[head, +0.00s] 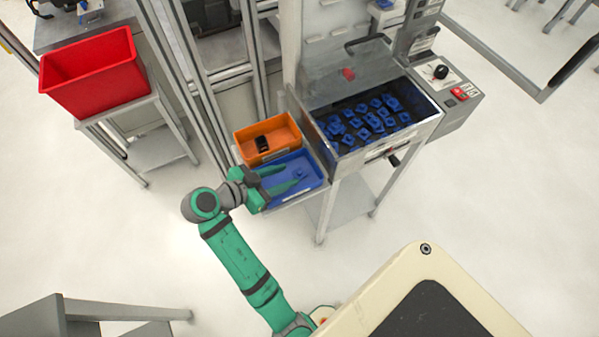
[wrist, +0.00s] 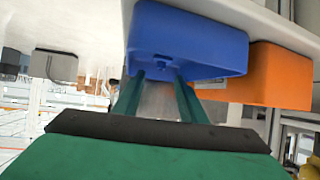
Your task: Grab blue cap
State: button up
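A single small blue cap (head: 299,174) lies in the shallow blue tray (head: 316,183) at the front of the stand. It also shows in the wrist view as a small blue shape (wrist: 163,63) inside the blue tray (wrist: 215,45). My gripper (head: 291,175) reaches over the tray from the left in the head view. Its two green fingers are apart with nothing between them. In the wrist view the fingertips (wrist: 159,75) point toward the cap, which shows just beyond them, roughly centred. I cannot tell the exact height of the fingers above the tray.
An orange bin (head: 286,134) with a black object (head: 261,143) stands directly behind the blue tray. To the right, a metal machine bin (head: 345,158) holds many blue parts (head: 370,115). A red bin (head: 95,75) sits on a stand at left.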

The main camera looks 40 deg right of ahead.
aim_at(297, 172)
jog(key=shift+f+x, duration=0.15)
jog(key=shift+x, duration=1.15)
jog(key=shift+f+x, duration=0.15)
jog(key=shift+x, duration=1.2)
jog(key=shift+a, duration=0.15)
jog(key=shift+w, duration=0.15)
jog(key=c, duration=0.8)
